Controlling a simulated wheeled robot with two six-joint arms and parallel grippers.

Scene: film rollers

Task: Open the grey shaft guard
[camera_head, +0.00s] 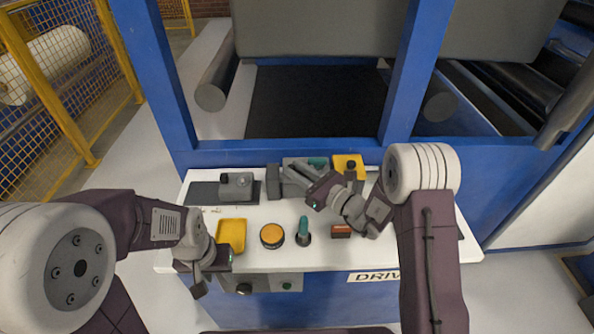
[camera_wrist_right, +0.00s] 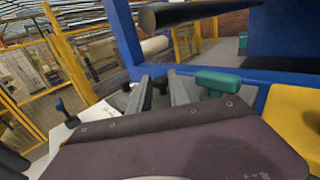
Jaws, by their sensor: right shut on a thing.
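A grey fixture (camera_head: 300,162), which looks like the shaft guard, stands at the back middle of the white table, with a dark grey upright block (camera_head: 273,182) at its left. My right gripper (camera_head: 287,172) reaches over it from the right. In the right wrist view a dark knob-like part (camera_wrist_right: 160,86) shows between the fingers (camera_wrist_right: 160,92), and they are shut on it. The arm and fingers hide much of the fixture, so how far the guard is open cannot be told. My left gripper (camera_head: 199,284) hangs by the table's front left edge, away from the fixture; its fingers are unclear.
A green handle (camera_wrist_right: 218,82) is close right of my right fingers. The white table (camera_head: 340,258) also holds a yellow tray (camera_head: 232,232), an orange-topped round thing (camera_head: 272,235), a green-handled tool (camera_head: 303,228) and a red-brown block (camera_head: 341,231). A blue frame (camera_head: 290,144) stands behind.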

